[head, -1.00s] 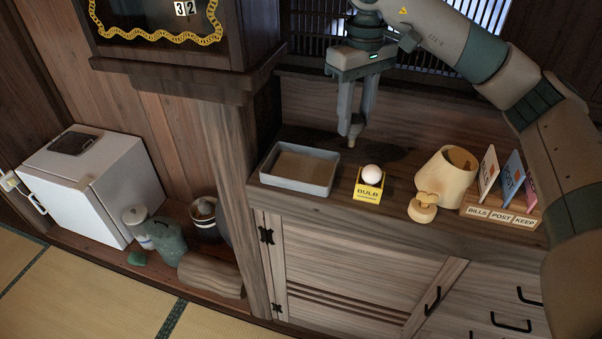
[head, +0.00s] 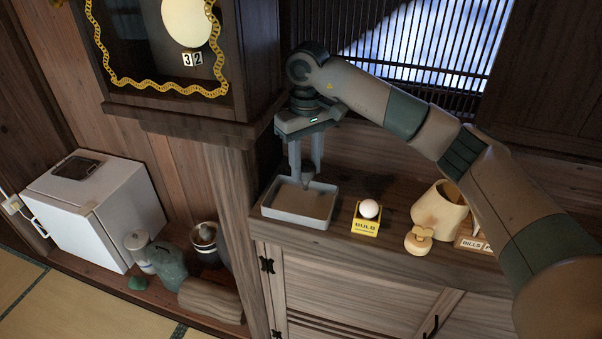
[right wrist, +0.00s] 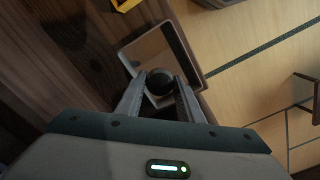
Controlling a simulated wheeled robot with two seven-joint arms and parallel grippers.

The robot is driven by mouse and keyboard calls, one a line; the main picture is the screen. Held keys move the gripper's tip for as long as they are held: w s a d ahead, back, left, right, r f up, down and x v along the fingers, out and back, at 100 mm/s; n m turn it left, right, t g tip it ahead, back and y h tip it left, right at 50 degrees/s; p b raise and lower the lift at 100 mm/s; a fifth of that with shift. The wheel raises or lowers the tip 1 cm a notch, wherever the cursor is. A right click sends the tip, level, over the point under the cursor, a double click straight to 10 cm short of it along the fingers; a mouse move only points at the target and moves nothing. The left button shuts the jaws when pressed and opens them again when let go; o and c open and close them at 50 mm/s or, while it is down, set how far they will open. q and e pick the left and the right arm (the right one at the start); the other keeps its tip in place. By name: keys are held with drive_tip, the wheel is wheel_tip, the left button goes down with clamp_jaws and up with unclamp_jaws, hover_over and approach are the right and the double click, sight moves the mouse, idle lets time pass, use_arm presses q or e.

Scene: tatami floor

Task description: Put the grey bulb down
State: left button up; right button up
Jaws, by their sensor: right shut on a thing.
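My right gripper (head: 308,180) is over the grey tray (head: 290,217) on the cabinet top, fingers pointing down. It is shut on the grey bulb (head: 309,176), a small dark round thing between the fingertips. In the right wrist view the bulb (right wrist: 160,82) sits between the two fingers with the tray (right wrist: 190,44) behind it. Whether the bulb touches the tray floor I cannot tell. The tray looks otherwise empty. My left gripper is not in view.
A white bulb (head: 369,208) stands in a yellow box (head: 366,226) right of the tray. Further right are a cream lampshade (head: 437,212), a small wooden piece (head: 418,240) and a letter rack (head: 472,244). A wooden pillar (head: 232,190) rises close left of the tray.

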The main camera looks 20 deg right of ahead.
drive_tip(key=shift+w+a+f, duration=0.45)
drive_tip(key=shift+a, duration=0.1)
drive_tip(key=shift+d, duration=0.1)
drive_tip(key=shift+f+p, duration=0.15)
drive_tip(key=shift+p, duration=0.15)
wheel_tip(320, 180, down, 2)
drive_tip(key=shift+f+p, duration=0.25)
drive_tip(key=shift+p, duration=0.6)
drive_tip(key=shift+f, duration=0.55)
drive_tip(key=shift+f+b, duration=0.45)
drive_tip(key=shift+b, duration=0.05)
